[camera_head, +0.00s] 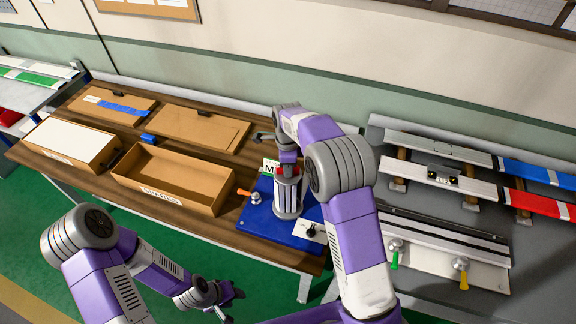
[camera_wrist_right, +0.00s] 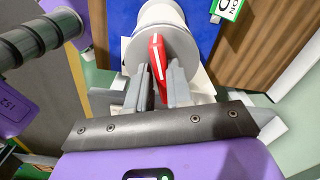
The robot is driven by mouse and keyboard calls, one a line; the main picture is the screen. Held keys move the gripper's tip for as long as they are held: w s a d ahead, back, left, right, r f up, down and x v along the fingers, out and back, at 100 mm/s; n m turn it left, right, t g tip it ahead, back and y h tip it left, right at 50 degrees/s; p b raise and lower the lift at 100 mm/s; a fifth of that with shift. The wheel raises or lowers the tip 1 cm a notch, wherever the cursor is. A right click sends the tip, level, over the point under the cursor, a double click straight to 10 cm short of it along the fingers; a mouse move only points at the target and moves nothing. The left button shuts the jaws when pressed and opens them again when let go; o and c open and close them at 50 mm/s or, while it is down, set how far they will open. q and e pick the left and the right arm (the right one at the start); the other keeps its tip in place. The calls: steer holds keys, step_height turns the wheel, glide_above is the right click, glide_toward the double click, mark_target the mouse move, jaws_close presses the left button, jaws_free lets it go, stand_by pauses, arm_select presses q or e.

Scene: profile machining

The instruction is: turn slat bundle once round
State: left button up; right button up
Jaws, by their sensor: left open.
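My right arm reaches over a blue mat (camera_head: 305,232). In the head view its gripper is largely hidden by the arm. In the right wrist view, the fingers of my right gripper (camera_wrist_right: 157,88) stand on both sides of a red piece with a white line (camera_wrist_right: 158,62). I cannot tell whether they press on it, or whether it is the slat bundle. A pale round part (camera_wrist_right: 133,52) is behind it. My left gripper (camera_head: 226,300) is open and empty, low over the floor. Long slats (camera_head: 432,178), white with red or blue ends, lie on the grey right bench.
An open cardboard box (camera_head: 150,198) and other cartons stand left on the wooden table (camera_head: 110,192). An orange-handled lever (camera_head: 245,193) and a green M sign (camera_head: 269,169) are at the mat. A pale fixture (camera_head: 440,262) with green and yellow handles stands on the right bench.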

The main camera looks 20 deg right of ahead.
steer(key=shift+o, duration=1.2)
steer(key=shift+s+f, duration=0.15)
steer(key=shift+f, duration=0.1)
steer(key=shift+w, duration=0.25)
step_height(320, 180, up, 8)
steer(key=shift+f, duration=0.2)
